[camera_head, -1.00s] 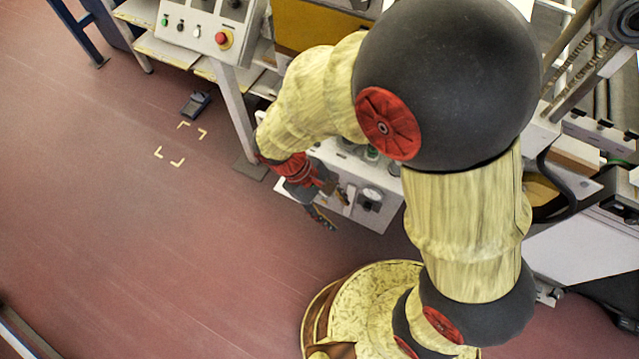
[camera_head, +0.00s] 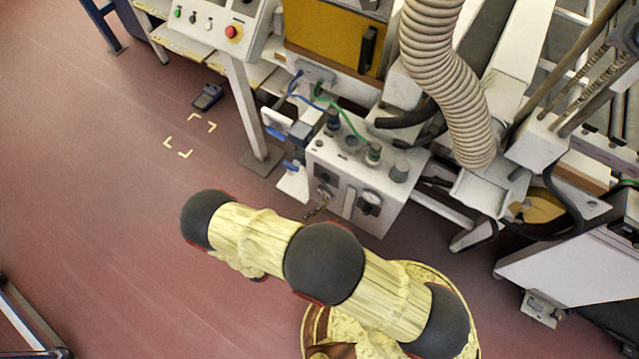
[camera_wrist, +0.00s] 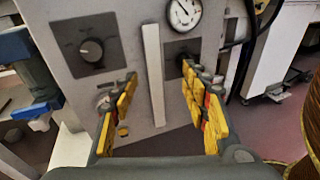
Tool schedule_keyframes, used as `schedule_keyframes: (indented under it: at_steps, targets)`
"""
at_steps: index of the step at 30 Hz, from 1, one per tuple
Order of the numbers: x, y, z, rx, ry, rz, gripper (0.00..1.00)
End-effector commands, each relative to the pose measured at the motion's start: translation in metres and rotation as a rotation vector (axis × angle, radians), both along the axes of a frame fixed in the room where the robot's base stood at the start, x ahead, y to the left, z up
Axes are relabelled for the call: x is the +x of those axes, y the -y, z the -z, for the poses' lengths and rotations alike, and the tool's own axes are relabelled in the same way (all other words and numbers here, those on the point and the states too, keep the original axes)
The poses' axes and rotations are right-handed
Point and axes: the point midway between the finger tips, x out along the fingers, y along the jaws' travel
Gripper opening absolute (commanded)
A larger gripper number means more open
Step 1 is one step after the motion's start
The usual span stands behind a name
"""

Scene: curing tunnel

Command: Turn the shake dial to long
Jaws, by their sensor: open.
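A white control box (camera_head: 345,185) has two dark dial plates on its front, and it fills much of the wrist view. The left dial (camera_wrist: 91,51) has a round dark knob with a pale mark pointing toward the upper left; print around it is too small to read. The right dial (camera_wrist: 184,64) is partly hidden behind my gripper's right finger. I cannot tell which one is the shake dial. My gripper (camera_wrist: 160,73) is open and empty, its yellow fingers in front of the panel, either side of a pale vertical strip.
A round gauge (camera_wrist: 184,14) sits above the right dial. Several knobs and blue and green hoses are on top of the box. A ribbed duct (camera_head: 447,80) stands behind it. A button panel (camera_head: 215,25) is at the upper left.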

Motion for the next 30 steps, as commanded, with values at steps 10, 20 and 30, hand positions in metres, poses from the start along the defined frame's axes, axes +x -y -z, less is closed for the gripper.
schedule_keyframes:
  at_steps: [10, 20, 30]
  targets:
    - [0.064, -0.061, -0.019, -0.019, 0.166, -0.244, 0.46]
    - [0.094, -0.033, -0.021, -0.016, 0.178, -0.236, 0.46]
    - [0.12, -0.011, -0.021, -0.016, 0.177, -0.238, 0.46]
